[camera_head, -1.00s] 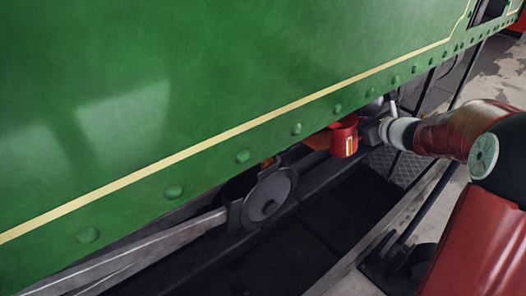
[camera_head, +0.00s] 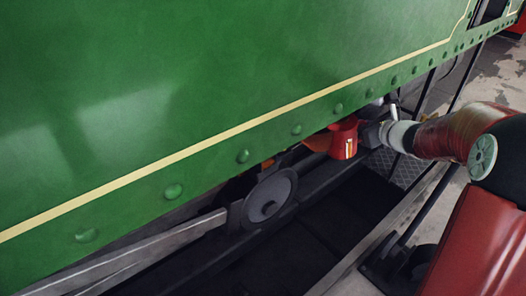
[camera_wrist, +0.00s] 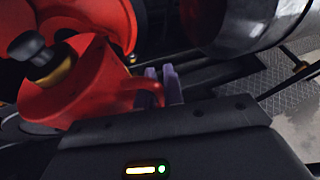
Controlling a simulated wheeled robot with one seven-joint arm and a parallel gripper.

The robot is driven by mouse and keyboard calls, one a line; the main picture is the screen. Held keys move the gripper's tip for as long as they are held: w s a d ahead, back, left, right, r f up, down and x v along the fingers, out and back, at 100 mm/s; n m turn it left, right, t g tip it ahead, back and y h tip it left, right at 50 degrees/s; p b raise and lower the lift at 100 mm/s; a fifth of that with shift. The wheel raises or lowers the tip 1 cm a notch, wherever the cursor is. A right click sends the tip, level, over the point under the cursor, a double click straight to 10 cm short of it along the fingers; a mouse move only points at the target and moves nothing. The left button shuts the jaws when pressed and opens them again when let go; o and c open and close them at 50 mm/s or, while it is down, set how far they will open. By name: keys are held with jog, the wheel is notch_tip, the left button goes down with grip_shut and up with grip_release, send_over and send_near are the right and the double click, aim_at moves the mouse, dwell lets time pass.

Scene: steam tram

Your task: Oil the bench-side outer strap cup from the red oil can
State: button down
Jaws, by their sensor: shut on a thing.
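The red oil can (camera_head: 343,140) hangs just below the edge of the green side panel in the head view. It appears large at the left of the wrist view (camera_wrist: 95,80). My gripper (camera_wrist: 163,86) is shut on the can's red handle, with its purple fingers on either side. In the wrist view, a dark knob with a brass-coloured collar (camera_wrist: 48,60) shows close against the can; I cannot tell whether it is a strap cup. The can looks tilted in the wrist view. The spout tip and any oil flow cannot be made out.
The green riveted panel (camera_head: 200,110) overhangs the work area. Below it are a grey disc (camera_head: 269,198) and a long metal rod (camera_head: 150,252). A large dark cylinder (camera_wrist: 245,25) is close to my gripper. A dark pit lies below, with chequered plate (camera_wrist: 275,92) beyond.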

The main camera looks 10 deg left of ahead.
jog(key=shift+r, duration=0.2)
jog(key=shift+r, duration=0.45)
jog(key=shift+w+r, duration=0.1)
jog(key=shift+r, duration=0.2)
jog(key=shift+f, duration=0.1)
jog(key=shift+a+f, duration=0.1)
jog(key=shift+f, duration=0.5)
jog(key=shift+f+b, duration=0.2)
jog(key=shift+b, duration=0.1)
dwell(0.7)
jog(key=shift+r, duration=0.1)
